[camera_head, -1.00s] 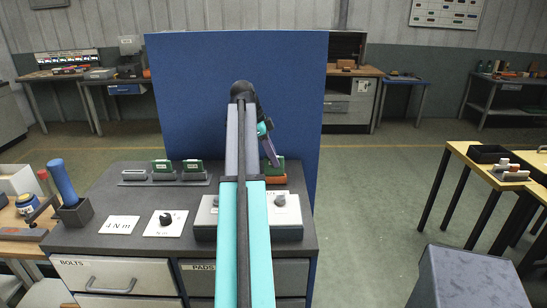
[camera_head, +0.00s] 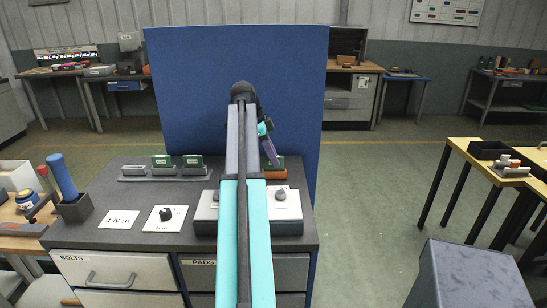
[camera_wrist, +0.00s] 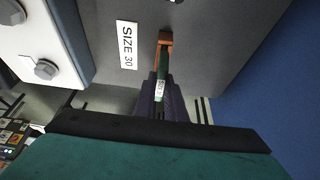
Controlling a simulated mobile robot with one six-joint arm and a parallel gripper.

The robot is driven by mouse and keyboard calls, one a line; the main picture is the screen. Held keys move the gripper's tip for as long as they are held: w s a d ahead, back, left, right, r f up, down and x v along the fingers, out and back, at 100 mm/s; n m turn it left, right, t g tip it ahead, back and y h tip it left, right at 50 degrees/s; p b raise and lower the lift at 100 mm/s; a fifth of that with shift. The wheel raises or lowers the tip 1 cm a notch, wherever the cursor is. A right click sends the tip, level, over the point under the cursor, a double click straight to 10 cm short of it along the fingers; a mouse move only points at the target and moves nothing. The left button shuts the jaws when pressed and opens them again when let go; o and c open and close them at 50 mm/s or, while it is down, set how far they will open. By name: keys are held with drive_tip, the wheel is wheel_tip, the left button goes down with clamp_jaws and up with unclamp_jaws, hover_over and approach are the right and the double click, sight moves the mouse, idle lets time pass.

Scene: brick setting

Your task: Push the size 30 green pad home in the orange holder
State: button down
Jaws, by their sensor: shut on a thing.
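The green pad (camera_head: 279,162) stands at the back right of the dark bench top, partly behind my arm in the head view. Its lower edge is at the orange holder (camera_head: 276,175). In the wrist view my gripper (camera_wrist: 160,98) is shut on the green pad (camera_wrist: 163,70), with dark fingers on both sides of it. The orange holder (camera_wrist: 166,37) lies just beyond the fingertips, in line with the pad. A white "SIZE 30" label (camera_wrist: 127,45) lies beside the holder. I cannot tell how deep the pad sits.
A grey rack (camera_head: 134,171) with two other green pads (camera_head: 192,160) stands left of my arm. A grey box with knobs (camera_head: 287,222) is in front of the holder. A tall blue panel (camera_head: 200,90) closes off the back. A tool holder (camera_head: 75,208) stands at the left edge.

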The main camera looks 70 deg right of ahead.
drive_tip(key=shift+f, duration=0.4)
drive_tip(key=c, duration=1.3)
unclamp_jaws()
drive_tip(key=shift+c, duration=0.2)
drive_tip(key=shift+r, duration=0.1)
drive_tip(key=shift+r+p, duration=1.65)
drive_tip(key=shift+r, duration=1.25)
